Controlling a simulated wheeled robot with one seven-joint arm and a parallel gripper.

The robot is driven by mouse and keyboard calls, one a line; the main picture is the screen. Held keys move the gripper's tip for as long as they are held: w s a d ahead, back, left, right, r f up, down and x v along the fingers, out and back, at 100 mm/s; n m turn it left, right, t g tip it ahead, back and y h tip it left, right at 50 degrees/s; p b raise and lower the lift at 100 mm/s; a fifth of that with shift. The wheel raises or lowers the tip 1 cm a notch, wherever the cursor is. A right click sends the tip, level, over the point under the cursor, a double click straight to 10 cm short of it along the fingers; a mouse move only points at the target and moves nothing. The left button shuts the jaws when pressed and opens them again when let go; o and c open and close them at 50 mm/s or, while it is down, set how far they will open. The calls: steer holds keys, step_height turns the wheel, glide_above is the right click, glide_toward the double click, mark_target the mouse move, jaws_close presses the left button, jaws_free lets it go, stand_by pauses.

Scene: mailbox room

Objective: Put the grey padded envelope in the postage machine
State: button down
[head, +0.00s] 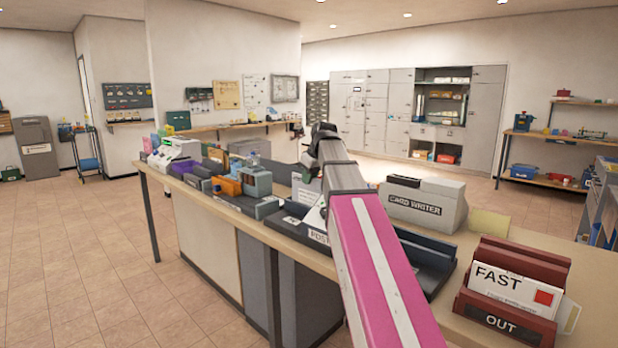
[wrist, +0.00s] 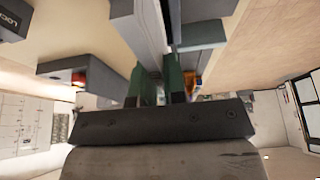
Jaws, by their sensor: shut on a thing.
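My gripper (wrist: 162,72) shows in the wrist view with its two dark green fingers close together. They are shut on a thin light-grey slab seen nearly edge-on, which appears to be the grey padded envelope (wrist: 154,28). In the head view my pink and grey arm reaches over the counter, and its dark end (head: 323,134) is raised above the counter top. The envelope cannot be made out there. A unit with a label beginning "POST" (head: 318,238) sits on the counter just left of my arm, which partly hides it. It may be the postage machine.
The long counter (head: 462,250) holds a grey card writer (head: 425,203), a dark-red FAST/OUT holder (head: 512,290) and several small devices at its left. Grey lockers (head: 376,110) stand along the back wall. The tiled floor (head: 75,240) left of the counter is clear.

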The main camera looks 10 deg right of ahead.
steer(key=shift+f, duration=0.1)
steer(key=shift+f, duration=1.35)
steer(key=c, duration=1.1)
jaws_free()
steer(key=shift+r, duration=3.55)
